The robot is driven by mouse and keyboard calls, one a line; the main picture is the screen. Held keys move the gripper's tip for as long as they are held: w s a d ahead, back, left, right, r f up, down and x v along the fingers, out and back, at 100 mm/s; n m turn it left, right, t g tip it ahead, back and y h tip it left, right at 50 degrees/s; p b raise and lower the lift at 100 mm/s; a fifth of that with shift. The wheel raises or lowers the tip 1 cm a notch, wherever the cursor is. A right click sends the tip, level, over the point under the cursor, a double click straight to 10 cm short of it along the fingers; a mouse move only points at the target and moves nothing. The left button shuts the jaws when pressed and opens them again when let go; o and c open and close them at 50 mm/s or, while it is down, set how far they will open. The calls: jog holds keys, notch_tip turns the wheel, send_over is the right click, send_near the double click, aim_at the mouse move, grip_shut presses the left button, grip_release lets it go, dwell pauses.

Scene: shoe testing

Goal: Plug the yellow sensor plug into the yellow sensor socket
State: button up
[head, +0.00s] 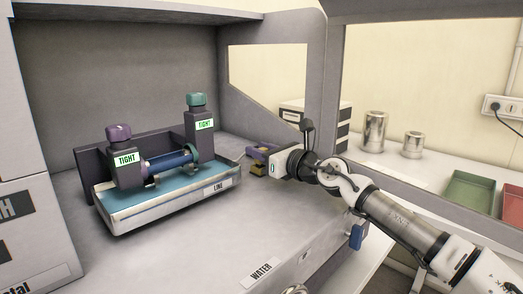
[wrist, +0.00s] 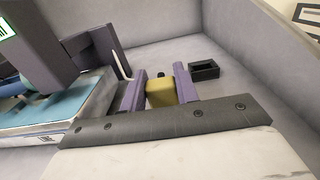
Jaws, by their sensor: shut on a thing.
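My gripper (wrist: 161,92) has purple fingers and is shut on a yellow block, which looks like the yellow sensor plug (wrist: 160,94). One finger is on each side of it in the wrist view. In the head view my gripper (head: 262,156) is just right of the tray labelled LINE, with a bit of the yellow plug (head: 258,169) showing low between the fingers. I cannot tell whether the plug touches the surface below. I cannot make out a yellow socket in either view. A small black open-topped box (wrist: 204,70) sits just beyond and right of the plug.
The tray (head: 170,207) holds a blue pipe (head: 168,161) between two dark posts with signs reading TIGHT, one capped purple (head: 118,132), one green (head: 196,99). Grey walls stand behind.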

jog(key=shift+f, duration=0.2)
jog(key=o, duration=1.1)
jog(key=shift+c, duration=0.2)
jog(key=b+v, duration=0.4)
jog(key=v, duration=0.9)
jog(key=shift+s+d+r, duration=0.1)
jog(key=shift+s+d, duration=0.2)
